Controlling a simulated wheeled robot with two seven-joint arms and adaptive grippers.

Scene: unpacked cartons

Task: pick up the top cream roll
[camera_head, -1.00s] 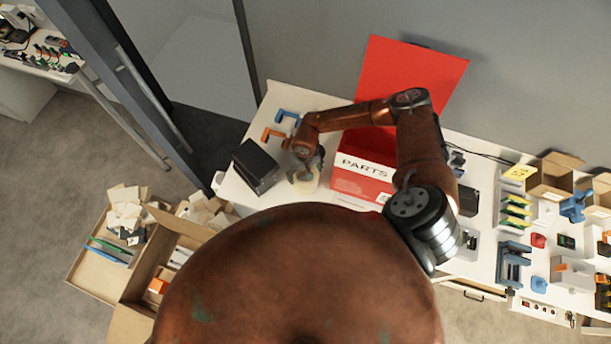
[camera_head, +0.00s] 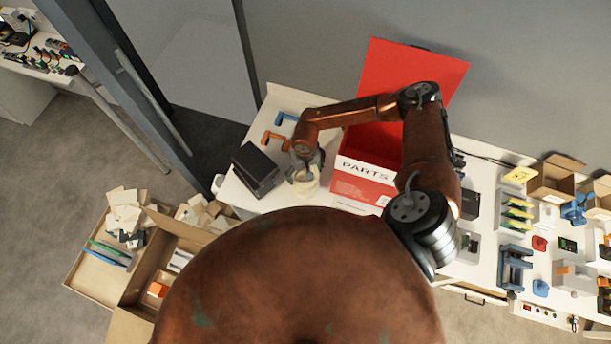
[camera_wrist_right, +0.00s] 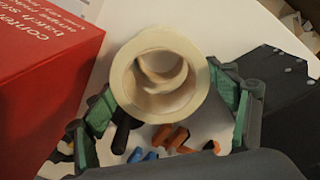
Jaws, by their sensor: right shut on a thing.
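The cream roll (camera_wrist_right: 160,75) is a hollow pale ring between the two green-padded fingers of my right gripper (camera_wrist_right: 172,100) in the right wrist view. The fingers press on its sides, so the gripper is shut on it. A second, off-centre pale ring shows through its hole; I cannot tell whether it is another roll below. In the head view my right gripper (camera_head: 306,166) is over the table's left part, with the roll (camera_head: 306,186) just under it. The fingers partly hide the roll, and its height above the table is unclear. My left gripper is not in view.
A red PARTS box (camera_head: 362,182) with a raised lid stands close right of the gripper. A black box (camera_head: 255,168) is close on the left. Orange (camera_head: 272,138) and blue (camera_head: 285,117) pieces lie behind. Several small parts fill the table's right side.

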